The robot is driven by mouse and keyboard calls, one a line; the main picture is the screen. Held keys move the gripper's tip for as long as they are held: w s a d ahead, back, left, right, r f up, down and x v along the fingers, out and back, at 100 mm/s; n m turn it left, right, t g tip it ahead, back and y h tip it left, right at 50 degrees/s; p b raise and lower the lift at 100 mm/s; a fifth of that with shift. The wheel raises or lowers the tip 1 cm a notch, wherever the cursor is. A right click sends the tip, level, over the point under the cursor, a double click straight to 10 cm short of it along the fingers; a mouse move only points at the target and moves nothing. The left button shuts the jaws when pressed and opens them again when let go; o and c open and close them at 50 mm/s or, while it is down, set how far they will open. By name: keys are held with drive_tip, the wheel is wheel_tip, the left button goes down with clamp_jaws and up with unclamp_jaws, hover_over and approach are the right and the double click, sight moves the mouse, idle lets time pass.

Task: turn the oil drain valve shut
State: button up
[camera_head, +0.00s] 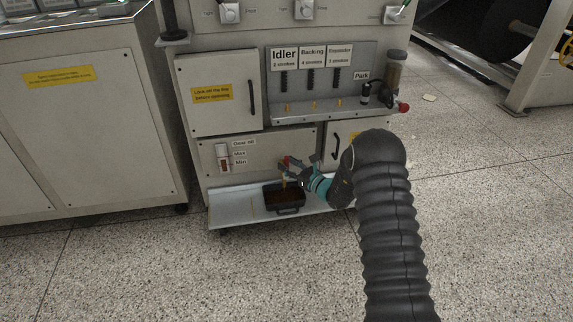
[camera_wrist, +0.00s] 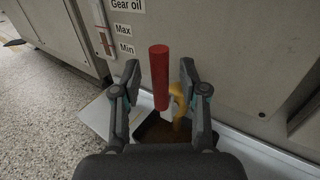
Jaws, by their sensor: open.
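The oil drain valve's red handle (camera_wrist: 159,78) stands between my fingers in the wrist view, its long side running up and down the picture. It is small and partly hidden by my gripper in the head view (camera_head: 287,160). My gripper (camera_wrist: 159,68) is open, one finger on each side of the handle, with gaps showing on both sides. In the head view my gripper (camera_head: 298,168) is at the lower cabinet front. A yellow-brown spout or oil stream (camera_wrist: 179,97) shows right of the handle. Below is a black drain pan (camera_head: 290,210) holding dark brown liquid.
A gauge (camera_head: 223,158) marked Gear oil, Max and Min is left of the valve. The pan stands on a pale tray (camera_head: 235,213). A tool shelf (camera_head: 330,112) and a cabinet door (camera_head: 217,93) are above. Speckled floor in front is clear.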

drive_tip(key=shift+w+a, duration=0.35)
drive_tip(key=shift+a, duration=0.15)
clamp_jaws()
drive_tip(key=shift+d, duration=0.1)
